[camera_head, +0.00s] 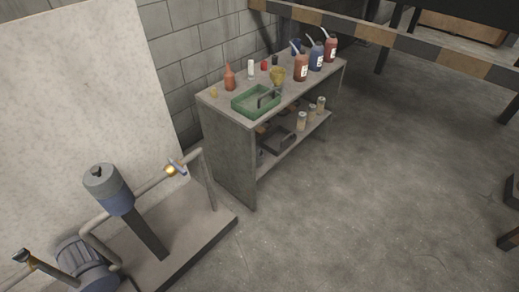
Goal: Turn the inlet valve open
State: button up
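A small brass valve (170,170) sits on a thin grey pipe (148,187) of a pump stand at the left. A short bluish lever (181,168) on it appears to lie across the pipe, but it is too small to be sure. A second fitting, dark and brownish (24,257), sits on the end of another pipe at the lower left; it may also be a valve. I cannot tell which one is the inlet valve. My gripper is not in view, and nothing touches either fitting.
The pump stand has a grey and blue cylinder (109,188), a motor (86,264) and a base plate (190,235). A pale panel (70,90) stands behind. A shelf unit (228,155) with bottles and a green tray (242,108) stands beyond.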

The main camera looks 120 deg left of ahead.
aim_at(174, 164)
jog(key=u, duration=4.1)
jog(key=i+l+u, duration=0.15)
jog(key=i+u, duration=0.3)
jog(key=i+l+u, duration=0.35)
jog(key=i+u, duration=0.15)
jog(key=k+j+z, duration=0.15)
jog(key=k, duration=0.4)
jog(key=j, duration=0.1)
